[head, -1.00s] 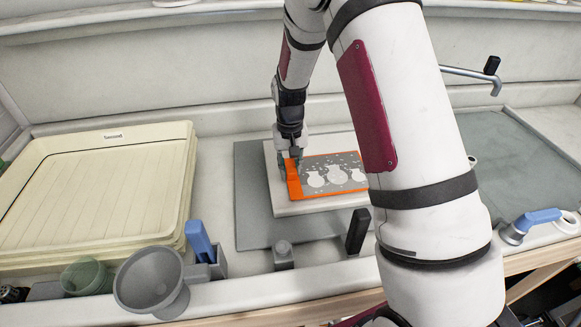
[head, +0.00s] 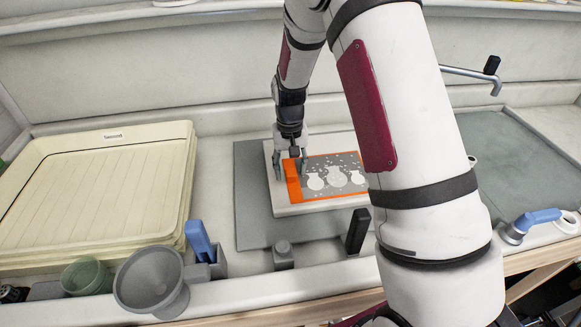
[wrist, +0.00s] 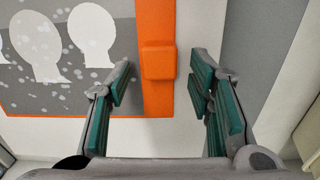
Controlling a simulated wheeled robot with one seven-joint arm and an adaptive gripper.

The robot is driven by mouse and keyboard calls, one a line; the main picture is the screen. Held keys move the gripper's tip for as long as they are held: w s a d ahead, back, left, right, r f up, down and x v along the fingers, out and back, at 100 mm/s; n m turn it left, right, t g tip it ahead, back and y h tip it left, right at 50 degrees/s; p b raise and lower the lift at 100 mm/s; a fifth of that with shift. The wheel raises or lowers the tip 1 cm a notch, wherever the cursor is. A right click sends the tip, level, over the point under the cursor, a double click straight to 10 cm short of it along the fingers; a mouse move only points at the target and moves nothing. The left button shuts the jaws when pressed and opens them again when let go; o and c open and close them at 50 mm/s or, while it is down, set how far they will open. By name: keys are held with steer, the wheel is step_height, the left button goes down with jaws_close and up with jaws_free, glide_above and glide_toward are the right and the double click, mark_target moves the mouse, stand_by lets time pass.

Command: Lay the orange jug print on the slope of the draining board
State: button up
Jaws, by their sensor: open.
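The orange jug print (head: 320,182), grey with white jug shapes and an orange border, lies on a pale slab (head: 310,207) over a grey board. It also shows in the wrist view (wrist: 70,95), with a raised orange tab (wrist: 158,62) on its edge strip. My gripper (head: 290,164) is open above the left end of the print. In the wrist view, my gripper (wrist: 160,72) has its fingers on either side of the tab, apart from it. My arm hides the print's right end. A grey surface (head: 530,160) lies at the right; I cannot tell if it is the draining board.
Stacked cream trays (head: 95,190) marked "Second" stand at the left. A grey funnel (head: 150,282), a green cup (head: 86,277) and a blue-handled tool (head: 199,240) are along the front edge. A tap (head: 480,77) juts out at the back right.

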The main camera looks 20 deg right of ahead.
steer(key=shift+r+p, duration=1.2)
steer(key=shift+r, duration=2.75)
step_height(320, 180, up, 12)
steer(key=shift+a, duration=0.1)
steer(key=s+a+r+n+t, duration=0.1)
steer(key=s+a+r+t, duration=0.1)
steer(key=s+r, duration=1)
steer(key=s+n+t, duration=0.1)
steer(key=s+t, duration=0.2)
steer(key=s, duration=1.6)
steer(key=shift+a+f+n, duration=0.3)
steer(key=shift+a+f, duration=0.1)
steer(key=shift+f, duration=0.05)
